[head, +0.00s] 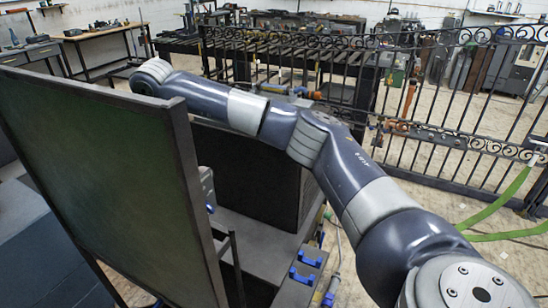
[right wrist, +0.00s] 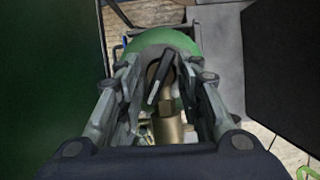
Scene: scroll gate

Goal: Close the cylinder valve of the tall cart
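In the right wrist view, a green cylinder (right wrist: 178,42) shows its rounded top beyond my gripper. A brass valve (right wrist: 169,128) with a dark, flat handle (right wrist: 160,84) sits between the fingers of my right gripper (right wrist: 163,75). The fingers are apart, one on each side of the valve and handle; I cannot tell whether either touches. In the head view my right arm reaches from lower right to upper left, and its gripper is hidden behind a tall dark panel (head: 110,170). The cylinder and valve are hidden there too. My left gripper is not in view. I cannot tell which structure is the tall cart.
A black scroll gate (head: 450,125) crosses the right and back, with orange-handled fittings (head: 396,126). A dark box (head: 245,170) stands beneath my arm. Workbenches (head: 105,35) line the back. Open floor shows beyond the gate.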

